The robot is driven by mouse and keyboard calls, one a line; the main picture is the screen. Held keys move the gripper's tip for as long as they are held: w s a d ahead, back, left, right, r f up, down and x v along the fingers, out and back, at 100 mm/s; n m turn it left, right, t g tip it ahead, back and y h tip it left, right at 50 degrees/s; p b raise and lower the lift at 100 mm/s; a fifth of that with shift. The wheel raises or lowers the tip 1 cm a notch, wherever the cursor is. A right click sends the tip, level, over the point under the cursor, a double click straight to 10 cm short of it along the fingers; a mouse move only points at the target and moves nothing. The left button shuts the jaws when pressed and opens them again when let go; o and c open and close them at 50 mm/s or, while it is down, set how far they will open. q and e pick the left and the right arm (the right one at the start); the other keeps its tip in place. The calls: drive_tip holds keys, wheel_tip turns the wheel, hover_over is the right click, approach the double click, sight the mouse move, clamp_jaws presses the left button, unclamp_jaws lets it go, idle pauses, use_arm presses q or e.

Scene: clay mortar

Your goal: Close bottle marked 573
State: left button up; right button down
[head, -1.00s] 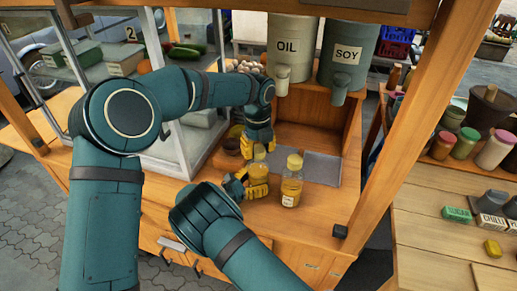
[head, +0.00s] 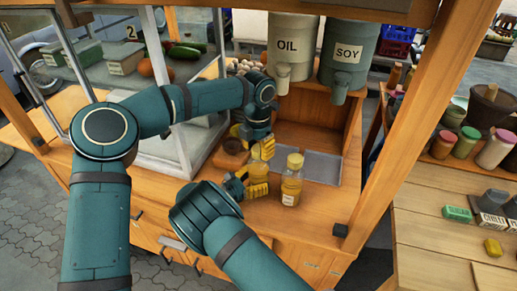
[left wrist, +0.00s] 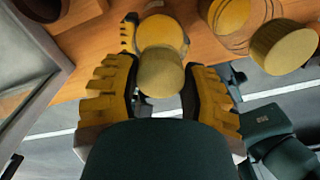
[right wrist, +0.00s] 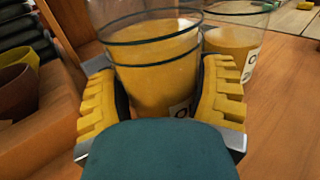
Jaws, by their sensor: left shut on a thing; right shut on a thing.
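A clear bottle of amber content (right wrist: 150,75) stands on the counter, held by my right gripper (head: 245,187), whose yellow fingers also show around it in the right wrist view (right wrist: 155,100). Part of its label shows, but its number is not readable. My left gripper (head: 258,146) is right above this bottle, shut on a yellow lid (left wrist: 160,73). In the left wrist view the bottle's amber content (left wrist: 160,33) lies just beyond the lid. Whether the lid touches the rim I cannot tell.
A second bottle with a yellow cap (head: 291,180) stands close to the right; its label is unreadable. A grey tray (head: 322,167) lies behind it. OIL (head: 288,48) and SOY (head: 347,55) dispensers stand at the back. A glass case (head: 170,150) is at left.

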use_arm(q)
drive_tip(key=shift+r, duration=0.1)
drive_tip(key=o, duration=0.7)
drive_tip(key=shift+r, duration=2.25)
